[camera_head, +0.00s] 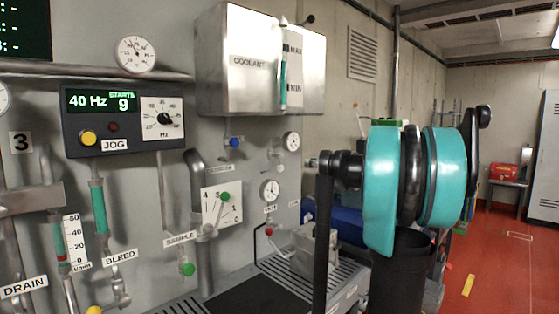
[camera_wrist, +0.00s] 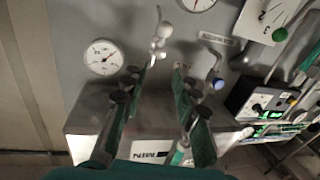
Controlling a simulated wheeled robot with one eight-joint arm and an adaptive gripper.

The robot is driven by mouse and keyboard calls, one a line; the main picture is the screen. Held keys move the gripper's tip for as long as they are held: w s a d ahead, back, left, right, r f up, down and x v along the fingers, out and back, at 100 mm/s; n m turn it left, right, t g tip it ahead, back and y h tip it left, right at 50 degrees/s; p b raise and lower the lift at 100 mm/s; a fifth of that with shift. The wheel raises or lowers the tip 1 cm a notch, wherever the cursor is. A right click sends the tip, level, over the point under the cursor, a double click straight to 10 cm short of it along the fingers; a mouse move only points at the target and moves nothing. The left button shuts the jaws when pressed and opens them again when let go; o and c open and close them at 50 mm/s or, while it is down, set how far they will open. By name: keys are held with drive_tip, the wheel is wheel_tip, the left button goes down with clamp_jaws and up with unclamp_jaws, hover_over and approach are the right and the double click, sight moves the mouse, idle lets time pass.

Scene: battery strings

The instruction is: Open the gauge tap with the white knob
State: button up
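The tap with the white knob (camera_wrist: 164,31) is on the grey panel in the wrist view, just beyond my fingertips and between them from side to side. A round gauge (camera_wrist: 103,57) is to its left. In the head view the gauge (camera_head: 292,141) is below the coolant tank, and the small tap (camera_head: 275,153) beside it is hard to make out. My gripper (camera_wrist: 164,72) is open, with two green-padded fingers apart and nothing seen between their tips. In the head view my teal and black arm is at right, and the fingers cannot be made out.
A tap with a blue knob (camera_wrist: 218,83) is close to the right finger; it also shows in the head view (camera_head: 234,142). The steel coolant tank (camera_head: 240,62) juts out above the taps. A second gauge (camera_head: 270,190) and a red-knobbed tap (camera_head: 269,231) are lower.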

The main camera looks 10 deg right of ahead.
sight(282, 159)
drive_tip(key=x, duration=1.4)
drive_tip(key=shift+w+a, duration=0.15)
drive_tip(key=shift+a, duration=0.1)
clamp_jaws()
